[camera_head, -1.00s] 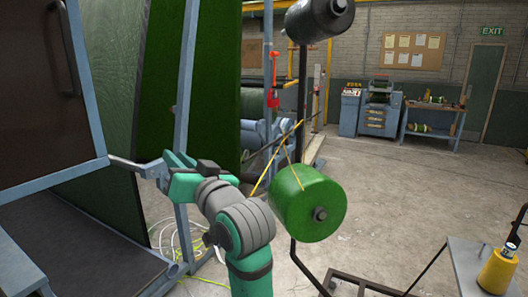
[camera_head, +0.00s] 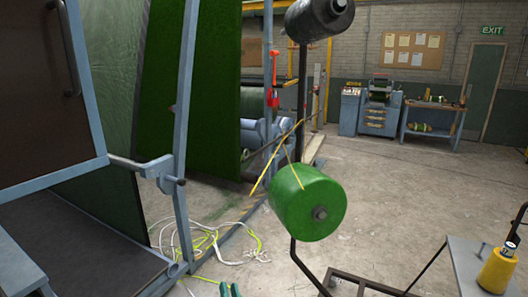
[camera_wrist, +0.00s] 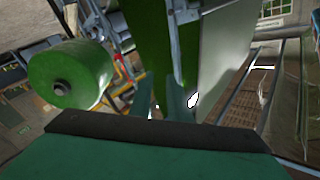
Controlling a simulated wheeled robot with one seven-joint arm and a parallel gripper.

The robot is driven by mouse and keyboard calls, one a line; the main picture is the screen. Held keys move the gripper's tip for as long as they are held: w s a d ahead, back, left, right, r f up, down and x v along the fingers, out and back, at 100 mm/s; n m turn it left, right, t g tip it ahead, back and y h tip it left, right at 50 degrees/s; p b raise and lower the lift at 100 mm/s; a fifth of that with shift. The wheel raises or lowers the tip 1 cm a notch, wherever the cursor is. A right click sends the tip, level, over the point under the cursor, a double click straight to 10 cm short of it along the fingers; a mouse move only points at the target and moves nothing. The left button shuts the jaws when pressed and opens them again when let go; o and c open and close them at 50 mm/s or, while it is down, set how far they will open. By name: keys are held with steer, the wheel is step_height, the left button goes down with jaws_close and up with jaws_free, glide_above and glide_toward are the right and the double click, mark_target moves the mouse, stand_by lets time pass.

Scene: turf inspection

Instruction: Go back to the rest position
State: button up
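My gripper shows in the wrist view (camera_wrist: 161,98) as two teal fingers pointing up and away, with a gap between them and nothing held. A green yarn spool (camera_head: 308,203) hangs on a dark stand and also shows at the left of the wrist view (camera_wrist: 95,65).
Green turf (camera_head: 200,95) hangs behind the frame. Loose white and yellow cords (camera_head: 215,238) lie on the floor. A small table with a yellow cone (camera_head: 497,270) stands at lower right. A workbench (camera_head: 432,118) is at the back. Open concrete floor lies between.

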steer(key=s+d+f+h, duration=0.2)
steer(key=s+d+f, duration=0.1)
steer(key=s+f, duration=0.55)
steer(key=s+d+f+h, duration=0.2)
steer(key=s+d+f, duration=0.1)
steer(key=s+f, duration=0.55)
steer(key=s+d+r+n+g+h, duration=0.1)
steer(key=s+d+n+g, duration=0.1)
steer(key=s, duration=2.1)
steer(key=shift+s+d, duration=0.3)
steer(key=shift+d, duration=0.15)
